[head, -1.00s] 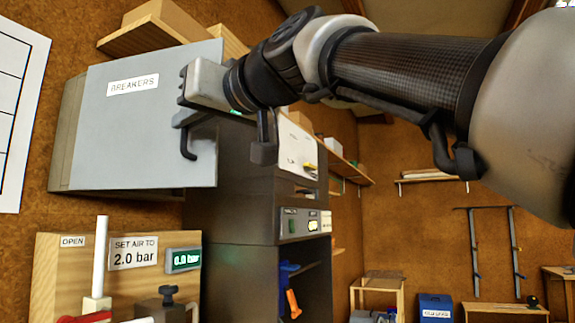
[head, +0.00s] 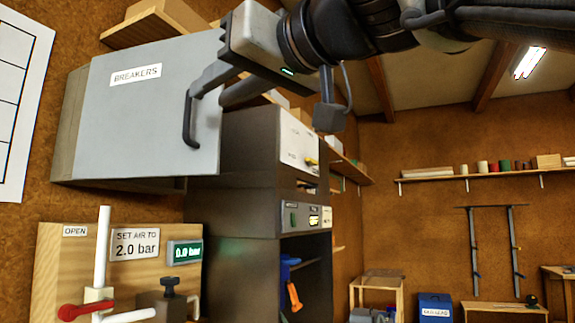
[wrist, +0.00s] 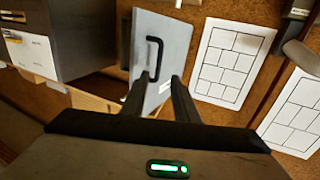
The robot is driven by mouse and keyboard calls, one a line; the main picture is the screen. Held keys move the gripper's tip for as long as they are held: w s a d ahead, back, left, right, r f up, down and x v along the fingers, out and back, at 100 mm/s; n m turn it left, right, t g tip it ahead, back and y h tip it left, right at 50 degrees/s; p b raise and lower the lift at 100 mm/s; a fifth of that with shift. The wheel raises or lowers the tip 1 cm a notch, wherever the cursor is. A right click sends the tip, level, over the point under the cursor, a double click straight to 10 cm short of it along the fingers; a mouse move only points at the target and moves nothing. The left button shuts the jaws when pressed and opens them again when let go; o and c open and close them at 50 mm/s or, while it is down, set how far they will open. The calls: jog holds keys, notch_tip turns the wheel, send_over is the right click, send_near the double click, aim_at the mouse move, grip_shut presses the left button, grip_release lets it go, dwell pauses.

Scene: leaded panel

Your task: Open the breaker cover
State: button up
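The breaker cover (head: 130,125) is a pale grey panel labelled BREAKERS, on a grey box on the left wall. It looks shut. Its dark bar handle (head: 187,120) is upright near the cover's right edge. The wrist view shows the cover (wrist: 172,45) and its handle (wrist: 154,58) just beyond my fingertips. My gripper (head: 210,97) is open, with its two fingers apart and nothing seen between them. In the head view one fingertip overlaps the handle's upper end; I cannot tell whether they touch.
A dark cabinet (head: 245,200) stands right of the breaker box. Below the box is a wooden air board (head: 50,260) with a red-handled valve and a gauge reading 0.0 bar. A wooden shelf (head: 125,28) is above the box. Sheets with grids (wrist: 230,62) hang on the wall.

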jog(key=v, duration=0.8)
